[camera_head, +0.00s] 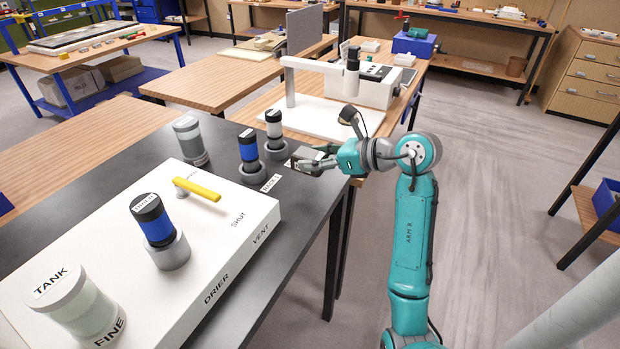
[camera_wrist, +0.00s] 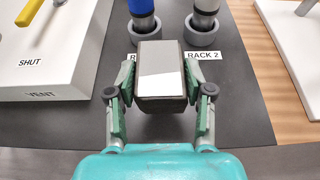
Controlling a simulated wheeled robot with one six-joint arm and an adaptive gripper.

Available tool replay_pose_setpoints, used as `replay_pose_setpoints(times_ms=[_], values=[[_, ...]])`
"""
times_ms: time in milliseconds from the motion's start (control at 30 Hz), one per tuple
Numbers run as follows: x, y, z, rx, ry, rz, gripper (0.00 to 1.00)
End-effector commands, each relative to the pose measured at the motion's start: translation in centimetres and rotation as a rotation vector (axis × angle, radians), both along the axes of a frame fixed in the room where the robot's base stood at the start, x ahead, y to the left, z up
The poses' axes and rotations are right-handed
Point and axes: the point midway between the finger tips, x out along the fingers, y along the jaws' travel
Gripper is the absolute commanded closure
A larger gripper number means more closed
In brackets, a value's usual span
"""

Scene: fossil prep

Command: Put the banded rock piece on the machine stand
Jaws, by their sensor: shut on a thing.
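My gripper (camera_head: 316,160) is shut on a grey block with a broad white band across its face, which looks like the banded rock piece (camera_wrist: 160,62). In the wrist view my gripper (camera_wrist: 160,95) has one finger on each side of it. In the head view the piece is small and partly covered by my fingers, at the right edge of the dark bench. The machine stand seems to be the white base plate (camera_head: 318,115) under a white arm with a dark head, beyond the piece. Part of a white plate (camera_wrist: 296,38) shows at right in the wrist view.
Two cylinders in round holders (camera_head: 251,172) stand close beside the piece, by the RACK 2 label (camera_wrist: 203,56). The white drier box (camera_head: 235,240) with a yellow handle (camera_head: 197,189) lies left on the dark bench (camera_head: 105,170).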

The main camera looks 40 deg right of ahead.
Motion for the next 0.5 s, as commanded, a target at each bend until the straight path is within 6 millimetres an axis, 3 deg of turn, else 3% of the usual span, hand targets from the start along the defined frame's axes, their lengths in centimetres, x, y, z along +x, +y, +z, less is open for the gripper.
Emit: replay_pose_setpoints(times_ms=[500], values=[[0.0, 0.0, -5.4, 0.001, 0.0, 0.0, 0.98]])
